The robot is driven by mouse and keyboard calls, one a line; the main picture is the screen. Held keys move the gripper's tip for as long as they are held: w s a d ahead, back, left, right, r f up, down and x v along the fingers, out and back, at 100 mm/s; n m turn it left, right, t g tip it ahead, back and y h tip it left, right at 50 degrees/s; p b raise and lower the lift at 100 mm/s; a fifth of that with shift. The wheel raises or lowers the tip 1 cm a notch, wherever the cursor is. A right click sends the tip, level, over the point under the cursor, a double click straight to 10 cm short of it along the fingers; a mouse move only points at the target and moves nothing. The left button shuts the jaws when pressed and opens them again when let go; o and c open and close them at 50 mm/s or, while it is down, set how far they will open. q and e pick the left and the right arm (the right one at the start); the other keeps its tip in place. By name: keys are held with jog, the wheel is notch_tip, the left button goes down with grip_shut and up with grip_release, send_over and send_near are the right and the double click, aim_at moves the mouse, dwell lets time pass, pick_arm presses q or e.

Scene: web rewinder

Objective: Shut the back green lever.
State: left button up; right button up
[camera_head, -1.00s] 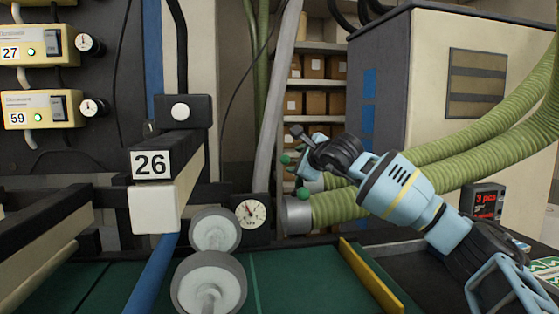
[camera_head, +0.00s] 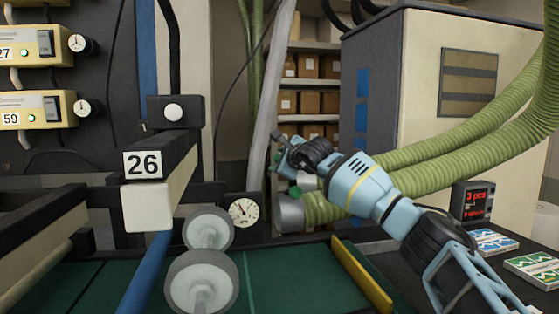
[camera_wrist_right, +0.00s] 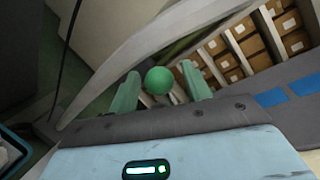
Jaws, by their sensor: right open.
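Two green ball knobs show by the ends of the green hoses in the head view. The back green lever's knob (camera_head: 277,157) is at my right gripper and partly covered by it. The front green knob (camera_head: 295,191) sits lower, just above the front hose's metal end. My right gripper (camera_head: 284,148) reaches in from the right, tilted. In the right wrist view a green ball (camera_wrist_right: 159,80) shows between the two open greenish fingers (camera_wrist_right: 160,92), with gaps on both sides. The lever's stem is mostly hidden. My left gripper is not in view.
Two ribbed green hoses (camera_head: 440,160) run below and behind my right arm. A pressure gauge (camera_head: 242,211) and grey rollers (camera_head: 201,283) stand to the left. A yellow bar (camera_head: 362,275) lies in front. A large cabinet (camera_head: 415,70) and box shelves (camera_head: 310,103) are behind.

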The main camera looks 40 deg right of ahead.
jog(key=shift+w, duration=0.2)
jog(key=shift+c, duration=0.3)
grip_shut()
jog(key=shift+d, duration=0.1)
